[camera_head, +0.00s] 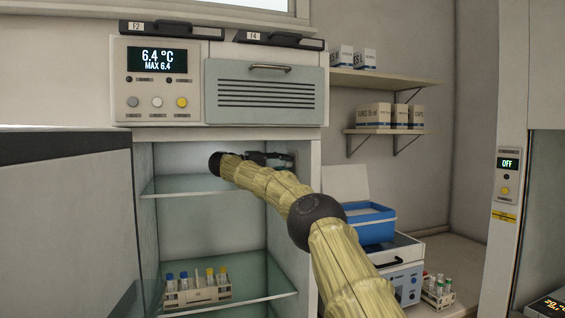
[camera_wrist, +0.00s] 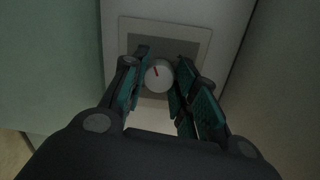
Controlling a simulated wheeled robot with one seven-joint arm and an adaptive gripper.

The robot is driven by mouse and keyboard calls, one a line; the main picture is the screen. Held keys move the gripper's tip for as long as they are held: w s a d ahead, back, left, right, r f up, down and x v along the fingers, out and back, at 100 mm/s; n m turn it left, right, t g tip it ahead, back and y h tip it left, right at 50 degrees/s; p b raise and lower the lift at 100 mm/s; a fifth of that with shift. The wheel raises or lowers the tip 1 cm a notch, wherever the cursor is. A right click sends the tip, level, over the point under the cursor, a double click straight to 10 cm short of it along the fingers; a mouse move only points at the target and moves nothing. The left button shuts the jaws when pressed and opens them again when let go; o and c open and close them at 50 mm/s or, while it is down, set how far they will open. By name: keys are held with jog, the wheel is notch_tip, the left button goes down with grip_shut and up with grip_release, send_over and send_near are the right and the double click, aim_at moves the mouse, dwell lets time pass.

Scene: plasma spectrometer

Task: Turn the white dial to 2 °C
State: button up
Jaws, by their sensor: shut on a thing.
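The white dial (camera_wrist: 158,76) shows in the wrist view as a round knob with a red mark pointing up and slightly left. It sits on a grey square plate with a pale border (camera_wrist: 195,40). My gripper (camera_wrist: 160,82) has its two green-padded fingers on either side of the dial and is shut on it. In the head view my gripper (camera_head: 268,158) reaches into the open fridge at the upper right inner wall, and the dial is hidden there. The fridge display (camera_head: 157,58) reads 6.4 °C, MAX 6.4.
A glass shelf (camera_head: 190,184) lies just below my gripper. A lower shelf holds a rack of tubes (camera_head: 197,290). The fridge's right side wall (camera_head: 308,190) is close to my arm. A blue box (camera_head: 368,222) stands on a machine to the right.

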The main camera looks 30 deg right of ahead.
jog(key=shift+n+p, duration=1.25)
jog(key=shift+n, duration=0.65)
jog(key=o, duration=1)
jog(key=shift+w, duration=0.1)
jog(key=a, duration=0.4)
jog(key=w+a, duration=0.1)
jog(key=a, duration=0.3)
jog(key=w+a, duration=0.1)
jog(key=a, duration=0.3)
jog(key=shift+r, duration=0.35)
